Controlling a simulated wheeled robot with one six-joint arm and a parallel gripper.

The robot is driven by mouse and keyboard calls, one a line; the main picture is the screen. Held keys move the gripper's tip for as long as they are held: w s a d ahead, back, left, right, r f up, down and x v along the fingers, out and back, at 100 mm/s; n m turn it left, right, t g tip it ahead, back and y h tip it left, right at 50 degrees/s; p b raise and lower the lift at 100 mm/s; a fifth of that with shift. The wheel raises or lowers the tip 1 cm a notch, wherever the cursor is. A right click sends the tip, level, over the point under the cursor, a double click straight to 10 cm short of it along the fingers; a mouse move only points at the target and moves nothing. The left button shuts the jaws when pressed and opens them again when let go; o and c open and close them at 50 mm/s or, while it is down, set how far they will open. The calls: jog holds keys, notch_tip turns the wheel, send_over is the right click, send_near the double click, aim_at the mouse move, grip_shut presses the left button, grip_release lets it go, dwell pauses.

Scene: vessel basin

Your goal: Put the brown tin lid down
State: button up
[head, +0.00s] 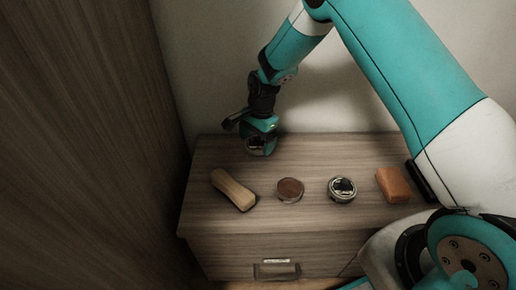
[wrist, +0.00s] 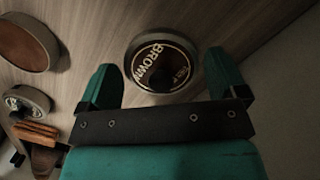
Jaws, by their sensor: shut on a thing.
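The brown tin lid (wrist: 162,62) is round and dark with a pale rim and lettering reading BROWN. It is between the two teal fingers of my gripper (wrist: 163,85), which is shut on it. In the head view my gripper (head: 260,140) points down over the back left of the cabinet top, and the lid (head: 256,150) shows as a pale-edged disc at its fingertips. I cannot tell whether the lid touches the wood. An open tin of brown polish (head: 290,189) stands in front and to the right; it also shows in the wrist view (wrist: 24,44).
The wooden cabinet top (head: 315,152) also holds a pale wooden brush (head: 234,190), a second round tin (head: 342,189) and an orange-brown block (head: 393,185). A dark object lies at the right edge. The back strip right of my gripper is clear. A wall stands behind.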

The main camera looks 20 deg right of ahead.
aim_at(258, 140)
jog(key=shift+f, duration=1.5)
jog(key=shift+f+b, duration=0.1)
jog(key=shift+b, duration=0.2)
jog(key=o, duration=0.6)
